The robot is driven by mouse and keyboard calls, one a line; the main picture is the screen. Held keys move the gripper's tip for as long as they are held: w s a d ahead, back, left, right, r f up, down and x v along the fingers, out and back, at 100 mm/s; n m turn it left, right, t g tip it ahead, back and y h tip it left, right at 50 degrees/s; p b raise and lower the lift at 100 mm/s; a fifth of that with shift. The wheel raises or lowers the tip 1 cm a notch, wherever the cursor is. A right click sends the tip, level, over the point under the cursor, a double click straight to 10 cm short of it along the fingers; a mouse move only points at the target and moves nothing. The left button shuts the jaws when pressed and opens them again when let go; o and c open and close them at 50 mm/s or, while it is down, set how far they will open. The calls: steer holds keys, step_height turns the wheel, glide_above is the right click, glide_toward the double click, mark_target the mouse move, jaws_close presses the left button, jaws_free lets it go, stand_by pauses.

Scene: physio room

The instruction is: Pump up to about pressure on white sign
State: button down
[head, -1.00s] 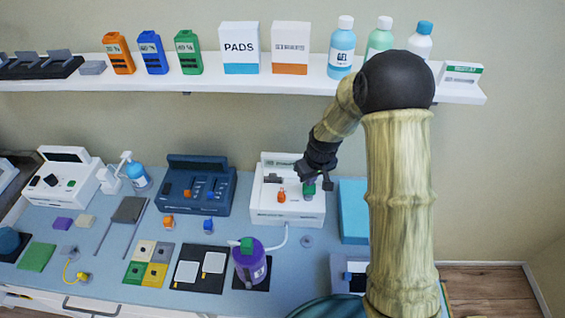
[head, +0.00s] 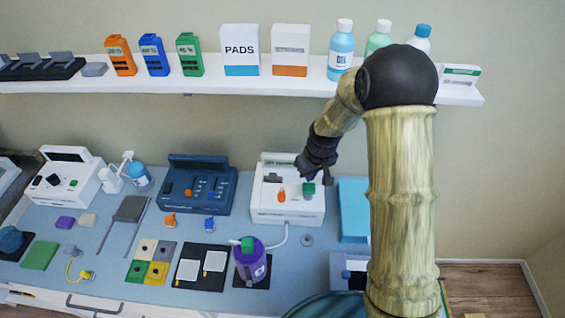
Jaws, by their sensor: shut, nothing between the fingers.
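A white device (head: 287,212) stands at the back of the blue-grey table. An orange knob (head: 281,195) and a green knob (head: 308,190) are on its front. A pale hose (head: 282,237) runs from it to a purple cylinder (head: 251,262) with a green top. My gripper (head: 316,172) is shut and empty, just above the green knob. A small gap seems to show between them, but contact cannot be ruled out. A small white sign (head: 461,73) with a green stripe stands at the shelf's right end; its writing is too small to read. No pressure reading is legible.
A dark blue device (head: 197,187) stands left of the white one, a light blue block (head: 353,205) to its right. A white shelf (head: 300,84) with boxes and bottles runs above. A black mat (head: 189,282) with two white pads lies in front.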

steer(key=shift+r+p, duration=0.8)
steer(key=shift+r, duration=0.75)
steer(key=shift+s+d+r, duration=0.2)
steer(key=shift+d, duration=0.05)
steer(key=s+d+r+m+b, duration=0.1)
steer(key=s+d+r+m, duration=0.1)
steer(key=s, duration=0.4)
steer(key=s+d+r+m+b, duration=0.1)
steer(key=s+d+r+m, duration=0.1)
steer(key=s+d, duration=0.3)
steer(key=s+d+r+m+h+b, duration=0.1)
steer(key=s+d+r+m, duration=0.1)
steer(key=s, duration=0.6)
steer(key=shift+s+d+r+t+b, duration=0.3)
steer(key=shift+s+d, duration=0.05)
steer(key=shift+d, duration=0.4)
